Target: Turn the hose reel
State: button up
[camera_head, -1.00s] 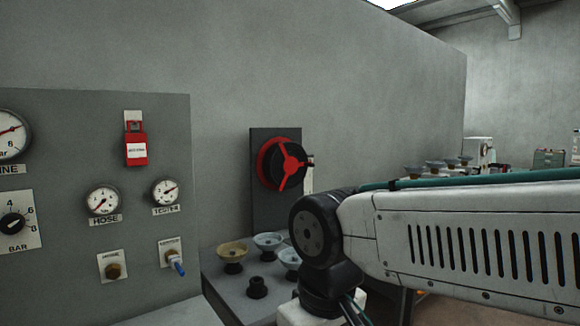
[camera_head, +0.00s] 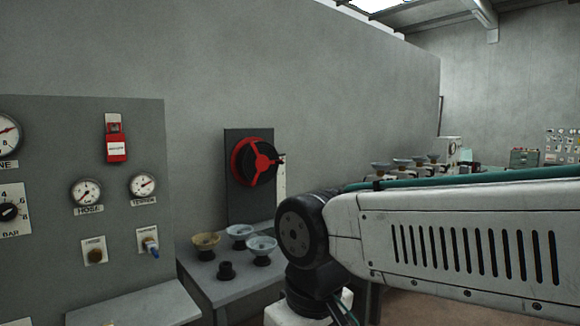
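The hose reel (camera_head: 258,162) is a black drum with a red rim and a red three-spoke front. It is mounted on a dark upright plate (camera_head: 247,205) against the grey wall, left of the picture's middle. My gripper is not in view.
A grey gauge panel (camera_head: 62,262) with dials, a red lock tag (camera_head: 115,138) and valves stands at left. Several bowls (camera_head: 206,241) stand on the grey table (camera_head: 215,290) below the reel. More bowls (camera_head: 402,165) and equipment are on a surface behind my arm. A grey ledge (camera_head: 135,308) juts below the panel.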

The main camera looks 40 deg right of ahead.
aim_at(255, 161)
jog(key=z, duration=0.65)
jog(key=i, duration=0.4)
jog(key=z, duration=1)
jog(key=i, duration=0.6)
jog(key=z, duration=0.4)
jog(key=i, duration=0.8)
jog(key=u, duration=0.45)
jog(key=i, duration=0.85)
jog(key=u, duration=1)
jog(key=i, duration=0.3)
jog(key=u, duration=0.2)
